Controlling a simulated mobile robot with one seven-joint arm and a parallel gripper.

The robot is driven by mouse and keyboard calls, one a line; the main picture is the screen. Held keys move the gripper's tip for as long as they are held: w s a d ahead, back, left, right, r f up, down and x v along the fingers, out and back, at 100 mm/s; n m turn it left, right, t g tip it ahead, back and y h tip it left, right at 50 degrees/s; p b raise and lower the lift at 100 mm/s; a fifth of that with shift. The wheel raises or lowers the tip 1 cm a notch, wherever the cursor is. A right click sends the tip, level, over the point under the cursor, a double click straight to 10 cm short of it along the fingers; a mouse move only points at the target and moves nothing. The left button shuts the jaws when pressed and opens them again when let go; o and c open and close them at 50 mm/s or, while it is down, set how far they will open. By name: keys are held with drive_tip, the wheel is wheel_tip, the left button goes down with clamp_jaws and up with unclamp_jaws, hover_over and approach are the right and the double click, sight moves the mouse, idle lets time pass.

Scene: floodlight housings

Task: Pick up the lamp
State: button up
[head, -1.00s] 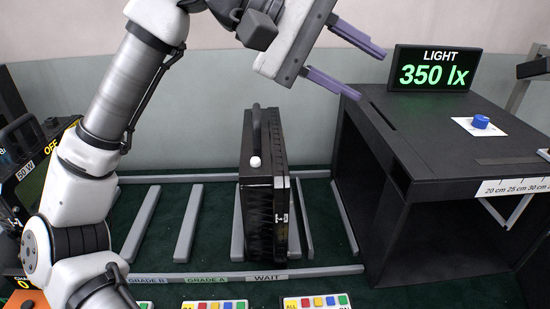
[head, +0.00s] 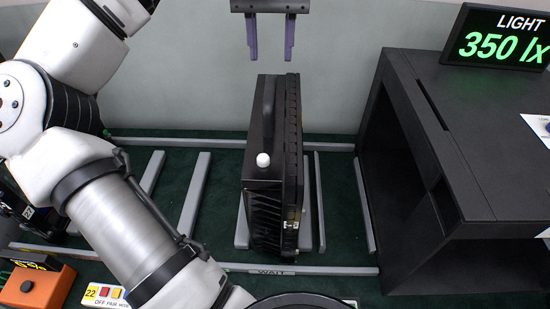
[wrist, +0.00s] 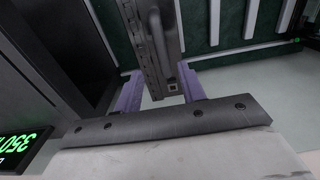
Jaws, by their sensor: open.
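The lamp (head: 268,205) is a black, ribbed floodlight housing with a handle on its top edge and a white knob. It stands upright in the slotted rack, in the slot marked WAIT. My gripper (head: 270,54) is open and empty above the lamp's far end, its two purple fingers pointing down with a small gap above the lamp. In the wrist view the lamp (wrist: 157,50) appears between the open fingers (wrist: 160,84), its handle along one side. I cannot tell from that view how far below the fingers it is.
Grey rack bars (head: 195,195) lie on the green mat, with free slots left of the lamp. A black bench (head: 465,130) stands close on the right, with the 350 lx light display (head: 500,40) on it. An orange box (head: 38,288) is at the lower left.

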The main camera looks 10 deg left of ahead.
sight(270, 87)
wheel_tip(270, 87, down, 4)
drive_tip(key=shift+r, duration=0.2)
drive_tip(key=f+p, duration=0.1)
drive_tip(key=f, duration=0.1)
drive_tip(key=f+p, duration=0.1)
drive_tip(key=f, duration=0.1)
drive_tip(key=shift+s+a+f, duration=0.2)
drive_tip(key=shift+f, duration=0.6)
clamp_jaws()
drive_tip(key=shift+r, duration=0.1)
idle(0.5)
drive_tip(key=shift+w+r, duration=0.1)
drive_tip(key=shift+w, duration=0.05)
